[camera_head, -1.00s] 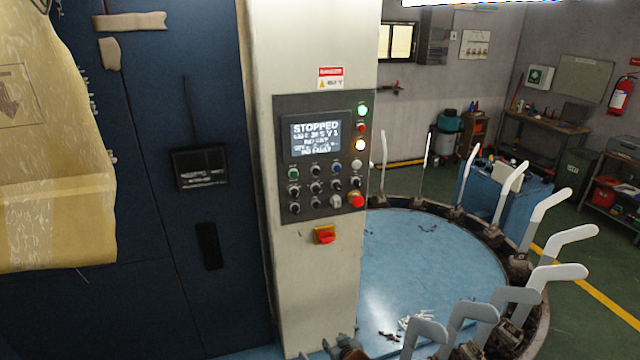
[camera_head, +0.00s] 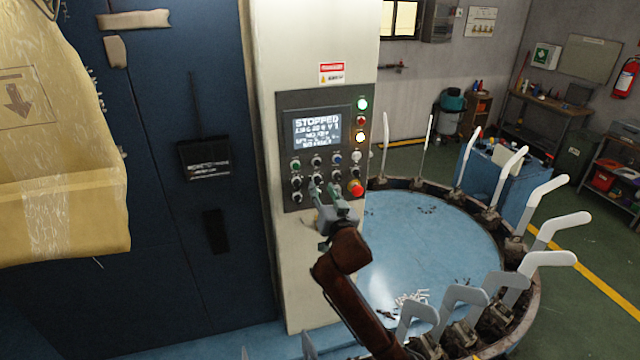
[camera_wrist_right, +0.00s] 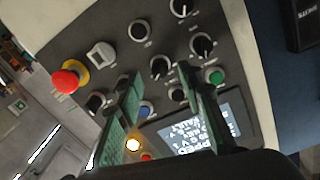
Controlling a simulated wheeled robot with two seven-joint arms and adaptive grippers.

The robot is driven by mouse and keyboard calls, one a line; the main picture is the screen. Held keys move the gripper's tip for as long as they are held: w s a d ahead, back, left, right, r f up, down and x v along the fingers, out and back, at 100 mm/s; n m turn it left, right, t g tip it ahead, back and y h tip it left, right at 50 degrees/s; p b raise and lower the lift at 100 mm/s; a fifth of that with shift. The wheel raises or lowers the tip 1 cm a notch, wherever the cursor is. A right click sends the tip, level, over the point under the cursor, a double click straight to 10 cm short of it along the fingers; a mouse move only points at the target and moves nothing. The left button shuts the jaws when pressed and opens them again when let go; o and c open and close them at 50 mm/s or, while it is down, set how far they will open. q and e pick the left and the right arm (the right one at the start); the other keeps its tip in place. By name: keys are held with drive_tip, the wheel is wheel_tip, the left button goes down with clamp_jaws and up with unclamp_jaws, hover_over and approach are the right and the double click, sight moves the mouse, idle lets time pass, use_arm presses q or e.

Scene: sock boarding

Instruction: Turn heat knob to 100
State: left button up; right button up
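The control panel (camera_head: 285,130) on the white column carries a lit screen (camera_head: 317,131) reading STOPPED and rows of small black knobs. The knob labels are too small to read, so I cannot tell which one is the heat knob. My right gripper (camera_head: 323,187) is in front of the lower knob rows and hides some of them. In the right wrist view the gripper (camera_wrist_right: 160,73) is open, its green fingers apart. A black knob (camera_wrist_right: 160,67) shows between the fingertips; I cannot tell whether they touch it. My left gripper is not in view.
A red emergency button (camera_head: 356,188) sits close right of my gripper, and it also shows in the right wrist view (camera_wrist_right: 66,80). A white selector (camera_wrist_right: 101,54) is near it. A round blue platform (camera_head: 430,235) ringed by white sock forms (camera_head: 545,193) stands to the right.

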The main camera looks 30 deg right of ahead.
sight(318, 181)
drive_tip(key=shift+x, duration=1.45)
drive_tip(key=shift+c, duration=0.4)
clamp_jaws()
